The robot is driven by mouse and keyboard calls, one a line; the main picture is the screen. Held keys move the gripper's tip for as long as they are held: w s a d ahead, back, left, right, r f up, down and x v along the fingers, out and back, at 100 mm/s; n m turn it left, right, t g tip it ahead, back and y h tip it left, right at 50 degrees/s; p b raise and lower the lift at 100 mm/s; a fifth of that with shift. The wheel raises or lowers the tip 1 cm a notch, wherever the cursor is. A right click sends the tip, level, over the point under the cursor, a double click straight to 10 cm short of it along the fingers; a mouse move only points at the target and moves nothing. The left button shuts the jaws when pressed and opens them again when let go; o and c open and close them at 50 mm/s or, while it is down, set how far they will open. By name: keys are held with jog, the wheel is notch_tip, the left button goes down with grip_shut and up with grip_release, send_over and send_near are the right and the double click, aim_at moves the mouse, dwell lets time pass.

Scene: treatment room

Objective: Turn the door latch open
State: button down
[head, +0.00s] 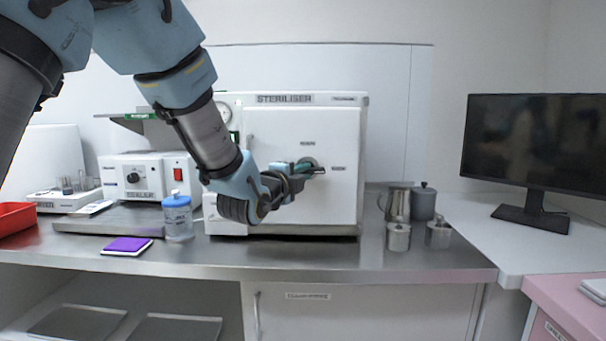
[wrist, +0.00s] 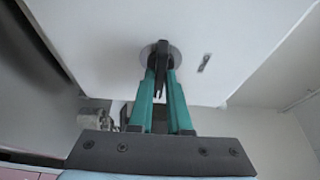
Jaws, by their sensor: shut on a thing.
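The white steriliser (head: 290,110) stands on the steel counter with its door (head: 300,200) facing me and looking closed. The door latch (head: 318,170) is a dark lever on a round grey plate (head: 308,162), right of the door's middle. In the wrist view the black latch lever (wrist: 161,62) comes out from the round plate between my green fingers. My gripper (head: 300,168) is shut on the latch lever, with one finger on each side of it; it also shows in the wrist view (wrist: 160,85). My gripper hides part of the latch in the head view.
A monitor (head: 535,145) is at the far right. The counter's front strip (head: 300,257) is clear.

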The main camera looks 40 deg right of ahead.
jog(key=shift+f+b, duration=0.2)
jog(key=shift+b, duration=0.45)
jog(key=n+t+b, duration=0.2)
jog(key=n+b, duration=0.3)
jog(key=b, duration=0.3)
jog(key=n+t+b, duration=0.2)
jog(key=n+b, duration=0.4)
jog(key=b, duration=0.2)
jog(key=f+n+t+b, duration=0.1)
jog(key=n+t+b, duration=0.1)
jog(key=n+b, duration=0.4)
jog(key=shift+s+d+t+h+b, duration=0.25)
jog(key=shift+t+h+b, duration=0.05)
jog(key=shift+b, duration=0.65)
jog(key=shift+r+n+t+y+b, duration=0.1)
jog(key=shift+n+t+y+b, duration=0.4)
jog(key=shift+n, duration=0.75)
jog(key=shift+n+t+y+b, duration=0.4)
jog(key=shift+n+t+b, duration=0.15)
jog(key=shift+n, duration=0.7)
jog(key=shift+r+n, duration=0.1)
jog(key=shift+n, duration=0.3)
jog(key=c, duration=0.9)
grip_release()
jog(key=shift+o, duration=0.2)
